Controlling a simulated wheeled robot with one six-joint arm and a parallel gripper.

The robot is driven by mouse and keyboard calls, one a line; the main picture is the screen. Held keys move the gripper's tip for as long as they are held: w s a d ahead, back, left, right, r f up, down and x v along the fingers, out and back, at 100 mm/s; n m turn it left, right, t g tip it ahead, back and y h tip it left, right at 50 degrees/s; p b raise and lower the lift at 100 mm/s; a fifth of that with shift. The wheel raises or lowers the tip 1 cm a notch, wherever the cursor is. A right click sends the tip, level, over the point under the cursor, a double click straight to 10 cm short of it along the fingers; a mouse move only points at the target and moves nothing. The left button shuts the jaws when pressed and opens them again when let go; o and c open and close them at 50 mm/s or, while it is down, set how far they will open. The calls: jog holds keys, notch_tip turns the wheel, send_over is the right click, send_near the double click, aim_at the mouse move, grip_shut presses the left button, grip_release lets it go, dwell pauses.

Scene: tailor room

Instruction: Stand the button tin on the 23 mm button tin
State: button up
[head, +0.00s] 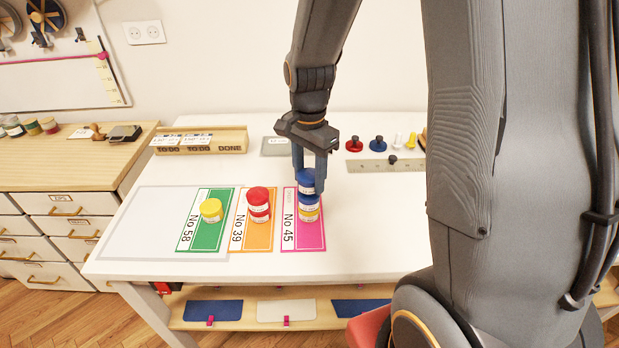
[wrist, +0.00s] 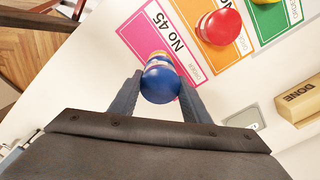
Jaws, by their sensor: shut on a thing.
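My gripper (head: 308,172) is shut on a blue-lidded button tin (head: 306,187), with one finger on each side of it. In the wrist view the blue lid (wrist: 160,85) sits between the fingertips. The held tin is upright, directly above another tin (head: 309,208) with a blue top and a yellow band, which stands on the pink No 45 card (head: 312,238). The two look in contact, but I cannot tell whether the upper one bears on the lower. The size print on the tins is too small to read, so I cannot tell which is the 23 mm one.
Red tins (head: 258,204) are stacked on the orange No 39 card (head: 260,237). A yellow tin (head: 211,210) stands on the green No 58 card (head: 205,238). A wooden box (head: 222,142), a ruler (head: 370,165) and red and blue knobs lie behind. The table's front strip is clear.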

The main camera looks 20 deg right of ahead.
jog(key=shift+f, duration=0.65)
jog(key=shift+f, duration=0.1)
jog(key=o, duration=1.1)
